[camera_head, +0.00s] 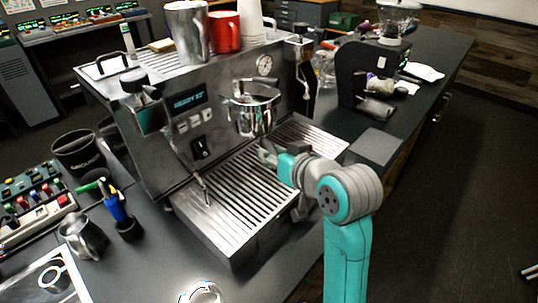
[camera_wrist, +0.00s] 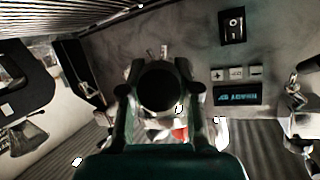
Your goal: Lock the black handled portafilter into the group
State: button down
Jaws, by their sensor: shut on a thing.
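The espresso machine (camera_head: 185,125) stands on the dark counter with its lit display (camera_head: 188,103) facing front. The group (camera_head: 251,92) is on the right part of its front, with a round silver metal body at it, above the drip tray (camera_head: 240,190). My gripper (camera_head: 267,151) is just below and in front of the group, over the drip tray. In the wrist view the round black end of the portafilter handle (camera_wrist: 158,88) sits between my two fingers, which are closed on it. The portafilter's head is hidden behind the handle there; I cannot tell how it sits in the group.
A steam wand (camera_head: 203,188) hangs left of the tray. A steel pitcher (camera_head: 187,32) and a red mug (camera_head: 224,31) stand on the machine's top. A black grinder (camera_head: 365,75) stands to the right. A milk jug (camera_head: 83,236) and black knock bin (camera_head: 78,152) are at left.

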jog(key=w+d+n+g+y, duration=0.1)
jog(key=n+g+y, duration=0.1)
jog(key=w+d+n+g+y, duration=0.2)
jog(key=shift+d+n, duration=0.25)
jog(key=shift+n, duration=0.15)
dwell(0.7)
jog(key=c, duration=0.7)
grip_release()
jog(key=shift+c, duration=0.2)
jog(key=shift+d, duration=0.1)
